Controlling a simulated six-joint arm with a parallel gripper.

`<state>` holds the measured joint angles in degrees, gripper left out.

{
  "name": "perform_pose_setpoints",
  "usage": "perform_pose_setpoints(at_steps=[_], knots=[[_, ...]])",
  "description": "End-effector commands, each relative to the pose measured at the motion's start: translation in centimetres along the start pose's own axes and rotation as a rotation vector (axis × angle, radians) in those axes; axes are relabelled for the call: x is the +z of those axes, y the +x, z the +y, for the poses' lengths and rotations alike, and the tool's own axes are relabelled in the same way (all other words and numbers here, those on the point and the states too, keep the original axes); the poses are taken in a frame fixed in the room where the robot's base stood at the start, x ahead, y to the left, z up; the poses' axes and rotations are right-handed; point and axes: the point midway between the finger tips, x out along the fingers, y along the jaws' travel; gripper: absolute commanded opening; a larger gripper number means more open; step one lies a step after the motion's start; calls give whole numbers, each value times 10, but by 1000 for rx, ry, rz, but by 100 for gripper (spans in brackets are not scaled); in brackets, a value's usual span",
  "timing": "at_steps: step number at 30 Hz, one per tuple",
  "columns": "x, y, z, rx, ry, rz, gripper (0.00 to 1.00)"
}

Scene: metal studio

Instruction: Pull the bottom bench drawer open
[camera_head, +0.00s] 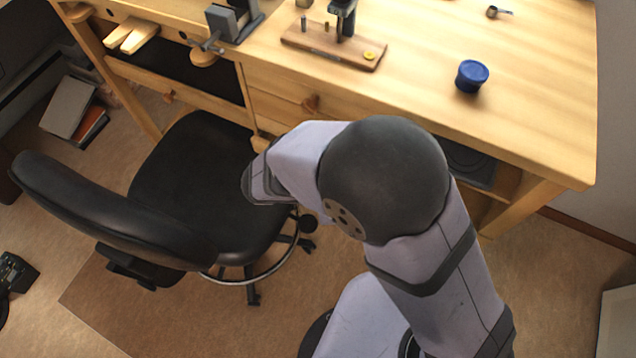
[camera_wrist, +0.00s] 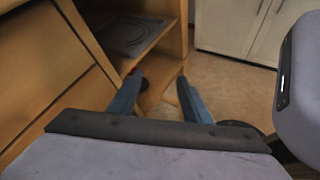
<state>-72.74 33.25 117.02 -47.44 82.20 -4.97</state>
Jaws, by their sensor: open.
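The wooden bench (camera_head: 540,120) fills the top of the head view. A drawer front (camera_head: 280,92) with a round wooden knob (camera_head: 310,103) shows under its top. A second knob-like wooden piece (camera_head: 260,143) shows lower, beside my arm, which hides most of the bench front below; I cannot tell the bottom drawer clearly there. In the wrist view, wooden drawer-like panels (camera_wrist: 45,62) stand at the left. My gripper (camera_wrist: 160,84) is open, its two blue fingers apart with nothing between them. It is to the right of the panels, and no handle shows between the fingers.
A black office chair (camera_head: 195,170) stands left of my arm, close to the bench. An open shelf (camera_wrist: 130,35) is beyond the fingers in the wrist view, with pale cabinet doors (camera_wrist: 240,25) farther back. A blue jar (camera_head: 471,76) stands on the bench top.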

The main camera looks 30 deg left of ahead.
Motion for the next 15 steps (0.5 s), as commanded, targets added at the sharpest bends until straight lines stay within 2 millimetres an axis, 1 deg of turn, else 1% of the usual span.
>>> perform_pose_setpoints(at_steps=[1, 2, 5, 6, 8, 9, 12, 15], knots=[[-23, 0, -11, 35, -39, -4, 44], [-34, -2, -17, 56, -63, -7, 44], [-78, -6, -43, 143, -164, -31, 44], [-98, -8, -55, 184, -207, -43, 44], [-128, -11, -69, 262, -270, -60, 44], [-148, -14, -76, 323, -310, -73, 44], [-188, -25, -84, 482, -392, -106, 44], [-220, -40, -83, 641, -458, -145, 44]])
